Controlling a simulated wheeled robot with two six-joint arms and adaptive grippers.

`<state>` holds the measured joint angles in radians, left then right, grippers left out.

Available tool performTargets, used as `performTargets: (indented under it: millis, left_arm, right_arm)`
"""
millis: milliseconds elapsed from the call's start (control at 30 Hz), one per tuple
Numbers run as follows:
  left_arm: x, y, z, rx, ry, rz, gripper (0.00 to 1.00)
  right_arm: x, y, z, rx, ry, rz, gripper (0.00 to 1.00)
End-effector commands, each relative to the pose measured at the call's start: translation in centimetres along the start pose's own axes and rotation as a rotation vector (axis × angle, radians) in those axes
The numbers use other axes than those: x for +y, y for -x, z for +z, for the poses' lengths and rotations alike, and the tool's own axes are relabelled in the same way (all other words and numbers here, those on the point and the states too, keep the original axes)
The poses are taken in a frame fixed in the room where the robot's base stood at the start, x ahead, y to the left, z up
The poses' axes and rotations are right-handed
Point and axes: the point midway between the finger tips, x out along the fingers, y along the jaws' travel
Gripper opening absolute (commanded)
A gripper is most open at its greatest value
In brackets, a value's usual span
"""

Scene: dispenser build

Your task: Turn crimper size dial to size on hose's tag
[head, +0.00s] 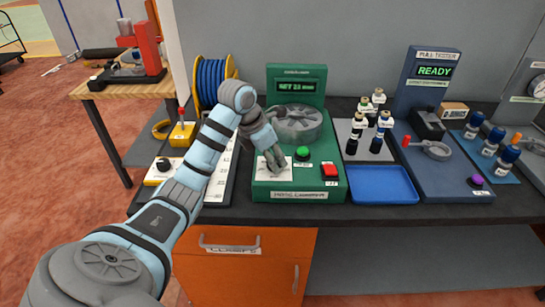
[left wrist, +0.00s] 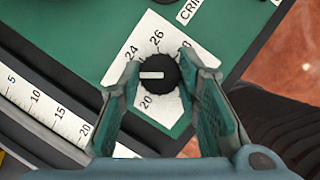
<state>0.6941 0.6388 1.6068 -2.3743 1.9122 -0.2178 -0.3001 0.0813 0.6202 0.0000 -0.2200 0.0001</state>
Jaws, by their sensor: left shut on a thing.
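The green crimper (head: 325,185) stands on the bench with a lit display (head: 298,87) whose text is too small to read surely. Its black size dial (left wrist: 157,80) sits on a white scale plate (left wrist: 160,28) marked 20, 24 and 26; another number is partly hidden. The dial's white mark points left in the left wrist view, between 24 and 20. My left gripper (head: 273,164) is down at the plate, its fingers (left wrist: 160,76) on either side of the dial and shut on it. In the head view it hides the dial. No hose tag is readable.
A green button (head: 302,153) and red button (head: 329,171) are right of the dial. A blue tray (head: 382,186) and several fittings stand further right. A blue hose reel (head: 211,82) is behind my arm. A ruler strip (left wrist: 45,110) lies beside the crimper.

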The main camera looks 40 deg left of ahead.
Motion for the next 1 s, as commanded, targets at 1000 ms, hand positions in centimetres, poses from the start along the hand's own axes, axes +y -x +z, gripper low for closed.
performTargets:
  millis: [1000]
  left_arm:
    - [0.4, 0.0, 0.3, -0.003, -0.811, -0.338, 0.03]
  right_arm:
    - [0.1, 2.4, -0.2, 0.0, -0.001, -0.002, 0.4]
